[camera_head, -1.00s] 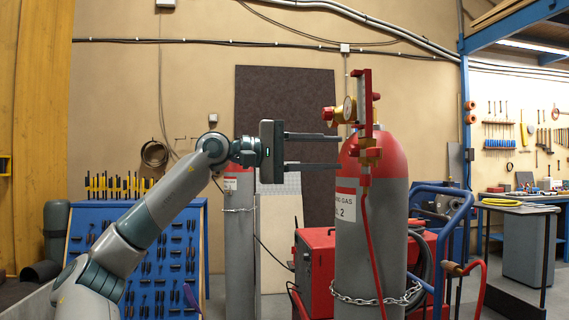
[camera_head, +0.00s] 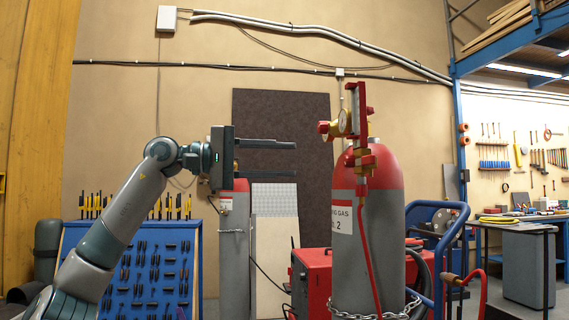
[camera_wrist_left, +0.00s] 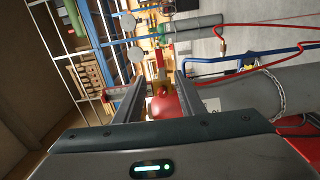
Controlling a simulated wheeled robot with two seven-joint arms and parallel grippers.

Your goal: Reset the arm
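My left gripper (camera_head: 296,159) is open and empty in the head view. Its two fingers point right, toward the brass and red regulator (camera_head: 346,124) on top of a large grey gas cylinder with a red shoulder (camera_head: 385,170). A clear gap lies between the fingertips and the cylinder. In the left wrist view the two fingers (camera_wrist_left: 158,82) stand apart, with the cylinder's red shoulder (camera_wrist_left: 172,104) beyond them. My right gripper is not in view.
A red machine (camera_head: 313,275) and a blue trolley frame (camera_head: 440,215) stand by the cylinder. A chain (camera_head: 375,314) wraps its lower part. A second cylinder (camera_head: 235,250) and a blue tool board (camera_head: 135,265) stand behind my arm. A red hose (camera_head: 369,250) hangs down.

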